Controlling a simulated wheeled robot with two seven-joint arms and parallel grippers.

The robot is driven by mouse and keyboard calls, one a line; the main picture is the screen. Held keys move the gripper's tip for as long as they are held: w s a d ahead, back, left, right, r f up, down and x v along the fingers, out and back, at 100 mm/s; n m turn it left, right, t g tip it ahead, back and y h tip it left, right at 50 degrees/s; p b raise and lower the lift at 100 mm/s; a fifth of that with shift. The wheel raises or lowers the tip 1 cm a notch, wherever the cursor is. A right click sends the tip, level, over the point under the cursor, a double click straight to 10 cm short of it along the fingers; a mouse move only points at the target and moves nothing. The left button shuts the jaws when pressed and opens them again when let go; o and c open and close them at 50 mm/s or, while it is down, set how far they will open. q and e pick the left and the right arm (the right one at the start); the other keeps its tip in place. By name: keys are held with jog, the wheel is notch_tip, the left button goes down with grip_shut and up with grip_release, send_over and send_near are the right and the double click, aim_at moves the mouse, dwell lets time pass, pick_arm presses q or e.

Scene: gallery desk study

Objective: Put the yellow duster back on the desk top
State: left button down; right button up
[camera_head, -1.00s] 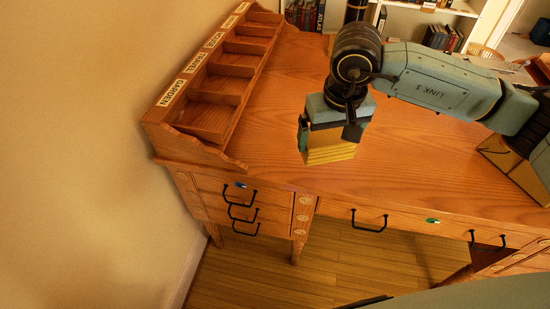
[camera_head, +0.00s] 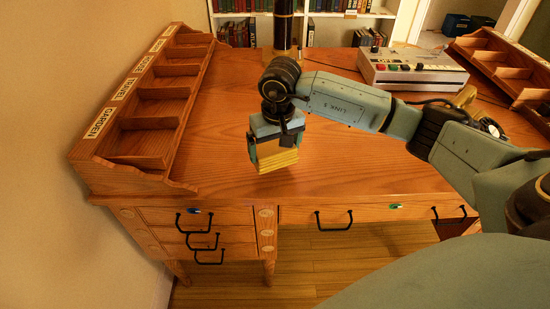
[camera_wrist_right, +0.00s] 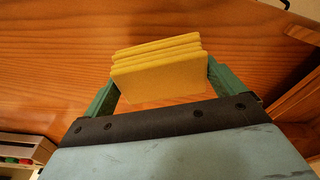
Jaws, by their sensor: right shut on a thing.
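The yellow duster (camera_head: 277,160) is a folded, layered block. My right gripper (camera_head: 274,150) is shut on it and holds it over the front part of the wooden desk top (camera_head: 340,165). In the right wrist view the duster (camera_wrist_right: 160,68) sits between the two green fingers of the gripper (camera_wrist_right: 163,82), with bare wood grain behind it. I cannot tell how large the gap between the duster and the wood is. My left gripper does not show.
A labelled pigeonhole rack (camera_head: 150,125) stands along the desk's left side, and another rack (camera_head: 500,65) at the right. A grey button box (camera_head: 410,68) sits at the back right. Closed drawers (camera_head: 205,230) with black handles line the front. Open wood surrounds the duster.

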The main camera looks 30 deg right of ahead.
aim_at(276, 149)
notch_tip(276, 149, down, 3)
jog(key=shift+f, duration=0.2)
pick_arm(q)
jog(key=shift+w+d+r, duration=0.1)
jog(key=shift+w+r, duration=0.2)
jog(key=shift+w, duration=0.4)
pick_arm(e)
jog(key=shift+r, duration=0.1)
jog(key=shift+b, duration=0.35)
jog(key=o, duration=0.5)
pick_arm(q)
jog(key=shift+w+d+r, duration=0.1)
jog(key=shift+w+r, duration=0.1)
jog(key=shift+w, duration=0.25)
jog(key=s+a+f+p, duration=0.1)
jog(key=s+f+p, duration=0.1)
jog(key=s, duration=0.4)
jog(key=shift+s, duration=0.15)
pick_arm(e)
jog(key=r, duration=0.4)
jog(key=s+r, duration=0.1)
jog(key=r, duration=0.7)
jog(key=shift+s+a, duration=0.15)
jog(key=shift+s, duration=0.1)
